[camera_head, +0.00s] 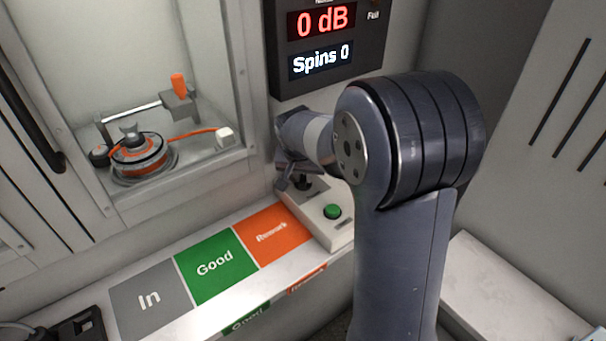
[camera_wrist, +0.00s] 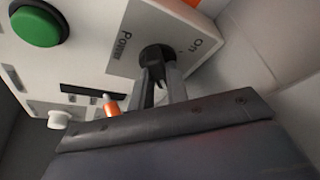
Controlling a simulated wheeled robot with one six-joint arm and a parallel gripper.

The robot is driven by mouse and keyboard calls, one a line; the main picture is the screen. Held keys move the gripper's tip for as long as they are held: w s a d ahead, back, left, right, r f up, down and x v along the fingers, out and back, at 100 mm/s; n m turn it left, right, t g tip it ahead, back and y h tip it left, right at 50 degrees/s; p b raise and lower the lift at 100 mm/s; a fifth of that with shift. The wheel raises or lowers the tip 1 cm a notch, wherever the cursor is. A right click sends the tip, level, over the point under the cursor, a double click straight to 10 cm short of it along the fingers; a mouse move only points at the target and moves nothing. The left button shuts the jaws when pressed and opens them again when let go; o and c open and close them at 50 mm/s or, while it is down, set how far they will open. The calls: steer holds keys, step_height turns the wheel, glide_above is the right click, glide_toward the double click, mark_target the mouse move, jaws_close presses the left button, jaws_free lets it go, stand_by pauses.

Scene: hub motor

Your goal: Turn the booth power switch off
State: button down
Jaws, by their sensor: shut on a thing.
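The booth power switch is a black knob (camera_wrist: 157,55) on a pale panel marked "Power" and "On" in the wrist view. My gripper (camera_wrist: 160,76) has its two grey fingers closed around this knob. The fingers hide part of it, and I cannot tell which way it is set. In the head view my gripper (camera_head: 292,178) reaches down to the back of the white control box (camera_head: 326,236), where the knob is mostly hidden. A round green button (camera_head: 332,211) sits on the box's near part; it also shows in the wrist view (camera_wrist: 36,27).
A display (camera_head: 325,45) above reads "0 dB" and "Spins 0". Left is a booth with a hub motor (camera_head: 138,155) and an orange-handled clamp (camera_head: 179,90). Grey "In" (camera_head: 150,297), green "Good" (camera_head: 214,263) and orange "Rework" (camera_head: 271,234) areas line the ledge.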

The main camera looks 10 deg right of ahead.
stand_by(0.3)
steer(key=n+p, duration=0.1)
steer(key=n, duration=0.1)
steer(key=n+y, duration=0.1)
steer(key=shift+d+n+y+p, duration=0.15)
steer(key=shift+n+y+p, duration=0.15)
steer(key=shift+n+p, duration=0.1)
steer(key=n, duration=0.2)
steer(key=n+y, duration=0.1)
steer(key=n, duration=0.1)
steer(key=shift+d+f+y+b, duration=0.1)
steer(key=shift+d+y+b, duration=0.05)
steer(key=shift+y+b, duration=0.2)
steer(key=n+b, duration=0.1)
steer(key=n, duration=0.1)
steer(key=n+y+b, duration=0.1)
steer(key=n, duration=0.1)
steer(key=shift+w+n+g+y, duration=0.1)
steer(key=shift+n+g+y, duration=0.15)
steer(key=shift+n+g, duration=0.15)
steer(key=n, duration=0.2)
steer(key=n+g+y, duration=0.1)
steer(key=n, duration=0.2)
steer(key=shift+d+g+b, duration=0.1)
steer(key=shift+g+b, duration=0.2)
steer(key=shift+n, duration=0.3)
steer(key=c, duration=1.4)
jaws_free()
